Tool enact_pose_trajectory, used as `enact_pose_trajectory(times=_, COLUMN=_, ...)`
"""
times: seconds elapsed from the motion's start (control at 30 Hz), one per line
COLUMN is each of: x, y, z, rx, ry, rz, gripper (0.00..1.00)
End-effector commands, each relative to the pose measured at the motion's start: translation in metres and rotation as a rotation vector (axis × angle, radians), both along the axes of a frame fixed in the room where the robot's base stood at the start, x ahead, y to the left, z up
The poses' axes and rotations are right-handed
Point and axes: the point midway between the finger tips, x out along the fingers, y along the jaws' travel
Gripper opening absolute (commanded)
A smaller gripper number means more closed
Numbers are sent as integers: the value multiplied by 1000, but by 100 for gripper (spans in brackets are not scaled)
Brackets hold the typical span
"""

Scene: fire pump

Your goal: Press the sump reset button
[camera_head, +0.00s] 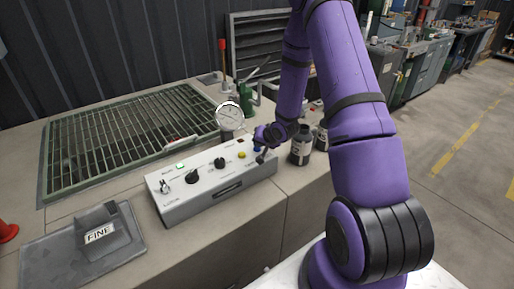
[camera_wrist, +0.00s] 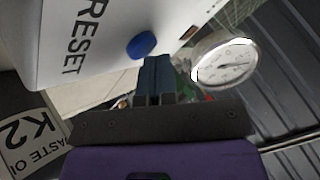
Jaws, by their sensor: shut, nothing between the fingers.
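The white control box (camera_head: 215,185) sits on the concrete ledge with knobs, a yellow button (camera_head: 241,155) and a green light (camera_head: 180,166) on its top. The blue button (camera_wrist: 141,45) stands on the white panel beside the printed word RESET in the wrist view. In the head view a bit of blue (camera_head: 257,149) shows beside my gripper, which partly covers it. My gripper (camera_head: 261,158) is over the right end of the box. In the wrist view its fingers (camera_wrist: 155,68) are shut and empty, with their tips close to the blue button; I cannot tell whether they touch.
A round gauge (camera_head: 230,117) stands behind the box and also shows in the wrist view (camera_wrist: 223,63). Dark bottles (camera_head: 301,146) stand right of the box. A metal grating (camera_head: 125,138) lies behind, and a FINE-labelled block (camera_head: 103,233) lies at front left.

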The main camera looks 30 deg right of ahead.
Motion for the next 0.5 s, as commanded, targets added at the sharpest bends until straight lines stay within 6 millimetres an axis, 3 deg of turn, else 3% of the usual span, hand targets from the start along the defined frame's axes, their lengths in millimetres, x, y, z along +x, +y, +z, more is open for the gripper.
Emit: enact_pose_trajectory(times=0.5, x=0, y=0, z=17, rx=0, ry=0, rz=0, gripper=0)
